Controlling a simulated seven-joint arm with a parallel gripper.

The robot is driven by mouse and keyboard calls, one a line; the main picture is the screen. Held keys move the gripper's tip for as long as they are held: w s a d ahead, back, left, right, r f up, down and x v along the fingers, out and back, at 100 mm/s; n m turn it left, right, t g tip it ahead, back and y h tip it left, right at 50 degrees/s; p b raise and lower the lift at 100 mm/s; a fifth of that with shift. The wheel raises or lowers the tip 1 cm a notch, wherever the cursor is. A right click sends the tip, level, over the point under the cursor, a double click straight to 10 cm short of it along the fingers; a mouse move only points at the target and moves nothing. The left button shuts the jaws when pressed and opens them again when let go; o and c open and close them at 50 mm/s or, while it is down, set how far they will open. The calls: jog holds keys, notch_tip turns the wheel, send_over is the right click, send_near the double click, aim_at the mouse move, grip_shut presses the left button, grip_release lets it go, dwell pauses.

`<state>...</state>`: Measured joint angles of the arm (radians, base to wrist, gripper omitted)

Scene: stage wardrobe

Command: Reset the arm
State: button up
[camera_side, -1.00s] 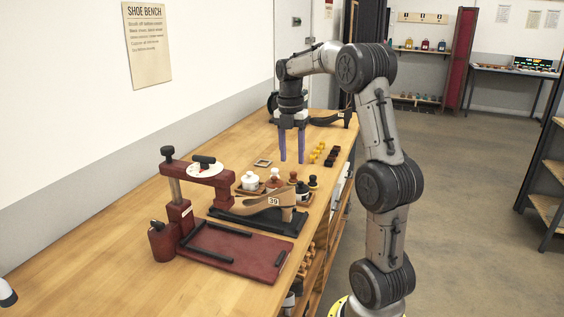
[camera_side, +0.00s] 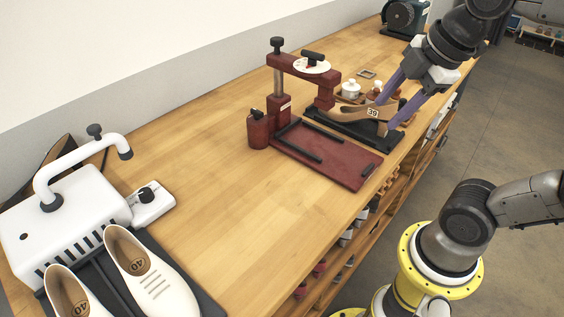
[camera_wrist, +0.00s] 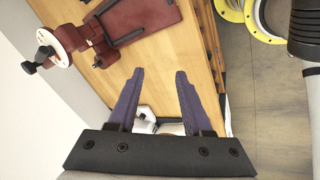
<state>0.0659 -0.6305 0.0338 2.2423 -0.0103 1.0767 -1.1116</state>
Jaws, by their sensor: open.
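My gripper (camera_side: 386,114) has two purple fingers, tilted down to the lower left. In the side view the fingers overlap the tan wooden shoe last marked 39 (camera_side: 360,112) on its black stand; I cannot tell whether they touch it. In the wrist view my gripper (camera_wrist: 160,72) is open, with a clear gap between the fingertips and nothing held.
A white machine (camera_side: 70,215) and white shoes marked 40 (camera_side: 150,270) are at the near left. The bench top (camera_side: 215,150) between is clear.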

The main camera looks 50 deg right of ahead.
notch_tip(320, 180, down, 5)
jog(key=s+a+m, duration=0.1)
jog(key=s+m, duration=0.1)
jog(key=m, duration=1)
jog(key=shift+s+a+t, duration=0.25)
jog(key=shift+s+t, duration=0.15)
jog(key=shift+f, duration=0.1)
